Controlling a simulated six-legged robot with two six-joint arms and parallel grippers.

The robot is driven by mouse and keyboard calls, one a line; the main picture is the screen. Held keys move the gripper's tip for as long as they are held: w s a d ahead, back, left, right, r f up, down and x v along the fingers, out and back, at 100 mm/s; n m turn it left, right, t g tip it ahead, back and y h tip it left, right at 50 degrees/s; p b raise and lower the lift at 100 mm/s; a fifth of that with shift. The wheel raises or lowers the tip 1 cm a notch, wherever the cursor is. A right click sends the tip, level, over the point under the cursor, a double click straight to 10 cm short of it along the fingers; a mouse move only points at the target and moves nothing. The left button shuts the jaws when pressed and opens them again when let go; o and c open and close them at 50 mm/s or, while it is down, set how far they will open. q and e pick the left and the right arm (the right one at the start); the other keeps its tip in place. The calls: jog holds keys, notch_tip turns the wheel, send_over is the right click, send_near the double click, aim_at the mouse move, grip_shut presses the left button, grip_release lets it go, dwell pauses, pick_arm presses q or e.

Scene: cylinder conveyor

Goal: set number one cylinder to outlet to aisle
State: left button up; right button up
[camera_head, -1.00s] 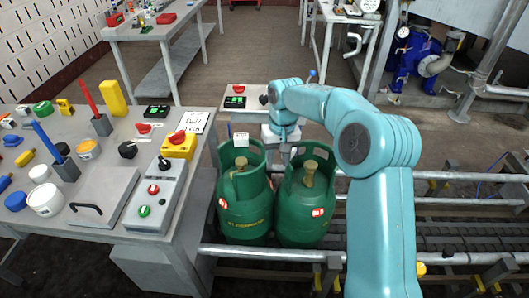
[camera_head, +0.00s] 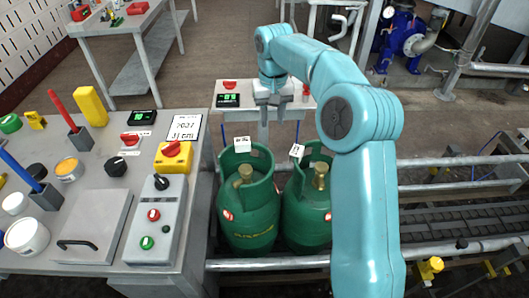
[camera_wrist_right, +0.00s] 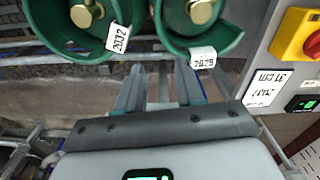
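Two green cylinders stand upright side by side, the left one (camera_head: 248,215) and the right one (camera_head: 305,215), partly behind my arm. Each has a brass valve inside its collar and a white tag. In the right wrist view the cylinder tagged 2029 (camera_wrist_right: 224,40) is at right and the one tagged 2032 (camera_wrist_right: 48,25) at left. I cannot tell which way the outlets face. My right gripper (camera_head: 273,106) is beyond the collars, apart from both. Its fingers are spread and empty, also in the wrist view (camera_wrist_right: 160,92). My left gripper is not in view.
A grey control box (camera_head: 155,225) with knob and buttons lies on the left bench, near a yellow box with a red switch (camera_head: 173,157) and a printed card (camera_head: 186,128). A small stand (camera_head: 255,87) stands behind the cylinders. Rails and a roller conveyor (camera_head: 455,212) run right.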

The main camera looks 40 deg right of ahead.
aim_at(271, 152)
notch_tip(271, 152, down, 15)
jog(key=shift+s+a+f+b, duration=0.1)
jog(key=shift+a+f+b, duration=0.05)
jog(key=shift+b, duration=0.7)
jog(key=shift+a+f, duration=0.1)
jog(key=shift+f, duration=0.35)
grip_shut()
